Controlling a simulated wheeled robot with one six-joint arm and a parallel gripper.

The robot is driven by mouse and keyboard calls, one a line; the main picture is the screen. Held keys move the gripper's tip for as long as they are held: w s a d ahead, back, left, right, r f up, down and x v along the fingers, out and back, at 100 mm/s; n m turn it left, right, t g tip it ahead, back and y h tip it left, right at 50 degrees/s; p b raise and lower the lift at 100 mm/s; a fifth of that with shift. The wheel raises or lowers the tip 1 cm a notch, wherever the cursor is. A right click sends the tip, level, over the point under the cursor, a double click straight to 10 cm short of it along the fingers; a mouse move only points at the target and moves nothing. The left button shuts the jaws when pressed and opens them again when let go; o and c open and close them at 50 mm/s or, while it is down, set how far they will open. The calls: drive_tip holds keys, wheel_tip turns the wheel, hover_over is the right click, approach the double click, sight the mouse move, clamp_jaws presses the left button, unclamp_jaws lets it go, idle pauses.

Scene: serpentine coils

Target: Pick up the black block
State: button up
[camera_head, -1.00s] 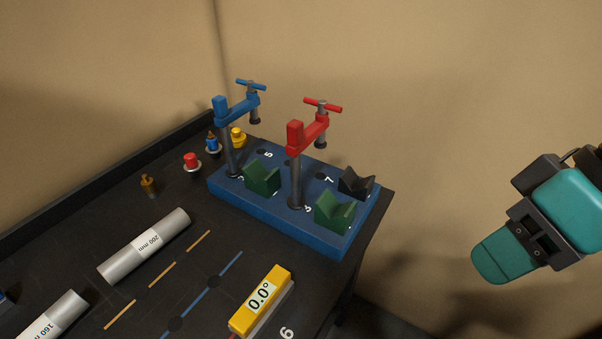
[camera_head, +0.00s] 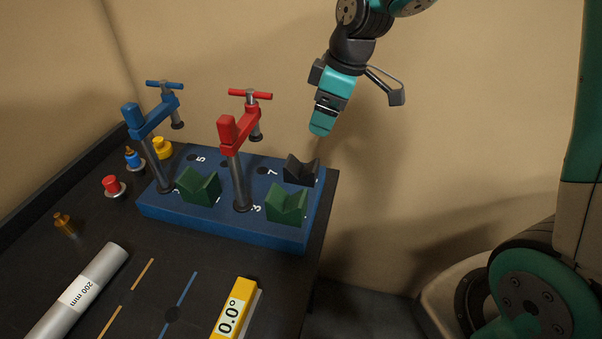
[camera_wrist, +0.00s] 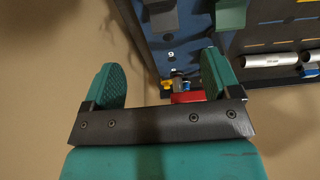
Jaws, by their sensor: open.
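The black block (camera_head: 301,170) is a V-notched piece at the back right corner of the blue base (camera_head: 220,225), behind a green V-block (camera_head: 287,204). My gripper (camera_head: 322,122) is above and slightly right of the black block, apart from it, pointing down. In the wrist view my gripper (camera_wrist: 163,78) has its two teal fingers spread with nothing held between them. A dark piece at the top of that view, on the blue base, looks like the black block (camera_wrist: 161,17).
A red clamp (camera_head: 240,130) and a blue clamp (camera_head: 150,118) rise from the base. Another green V-block (camera_head: 198,187) stands further left. A silver cylinder (camera_head: 78,292) and a yellow gauge (camera_head: 233,308) lie in front. Beige wall stands behind.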

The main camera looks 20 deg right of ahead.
sight(302, 172)
drive_tip(key=p+x, duration=0.2)
drive_tip(key=x, duration=1.3)
drive_tip(key=shift+s+f+p, duration=0.1)
drive_tip(key=shift+f+p, duration=0.2)
drive_tip(key=c, duration=1.3)
